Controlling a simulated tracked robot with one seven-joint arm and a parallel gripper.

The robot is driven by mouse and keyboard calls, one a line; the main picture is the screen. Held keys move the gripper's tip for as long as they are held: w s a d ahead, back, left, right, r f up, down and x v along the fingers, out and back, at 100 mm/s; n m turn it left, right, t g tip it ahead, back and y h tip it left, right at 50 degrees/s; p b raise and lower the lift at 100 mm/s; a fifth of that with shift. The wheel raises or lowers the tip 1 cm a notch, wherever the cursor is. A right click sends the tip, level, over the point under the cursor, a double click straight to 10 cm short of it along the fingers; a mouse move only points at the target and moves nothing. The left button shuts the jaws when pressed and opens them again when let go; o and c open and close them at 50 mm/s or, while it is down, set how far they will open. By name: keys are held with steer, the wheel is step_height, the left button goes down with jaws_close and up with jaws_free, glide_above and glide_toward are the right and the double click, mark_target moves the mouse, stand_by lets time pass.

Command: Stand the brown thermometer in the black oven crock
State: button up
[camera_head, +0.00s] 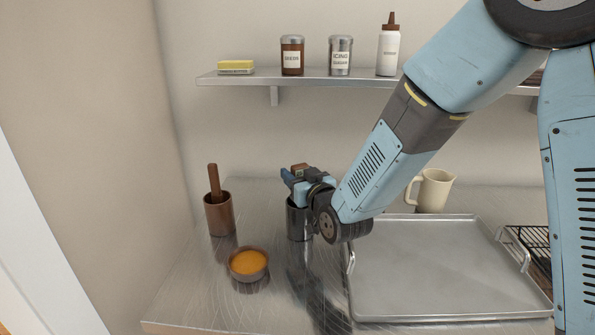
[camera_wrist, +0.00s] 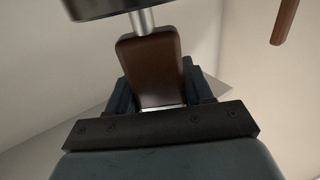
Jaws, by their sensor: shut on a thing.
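The brown thermometer (camera_wrist: 150,65) is between my gripper's fingers in the wrist view, with its metal stem (camera_wrist: 142,22) running toward a dark rim at the top edge. Its brown top (camera_head: 299,167) shows in the head view. My gripper (camera_head: 296,180) is shut on it, just above the black oven crock (camera_head: 299,222). The crock stands upright on the metal counter. The dark shape in the wrist view (camera_wrist: 95,8) appears to be the crock. The stem's far end is hidden at it; I cannot tell how deep it reaches.
A brown crock (camera_head: 219,216) with a wooden pestle (camera_head: 214,180) stands left. A bowl of orange contents (camera_head: 248,264) is in front of it. A metal tray (camera_head: 440,270) lies right, with a cream jug (camera_head: 434,190) behind. A shelf (camera_head: 330,78) with jars hangs above.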

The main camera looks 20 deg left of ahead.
steer(key=shift+f, duration=0.8)
steer(key=o, duration=1.2)
steer(key=shift+d, duration=0.1)
steer(key=v, duration=0.2)
steer(key=shift+s+d, duration=0.3)
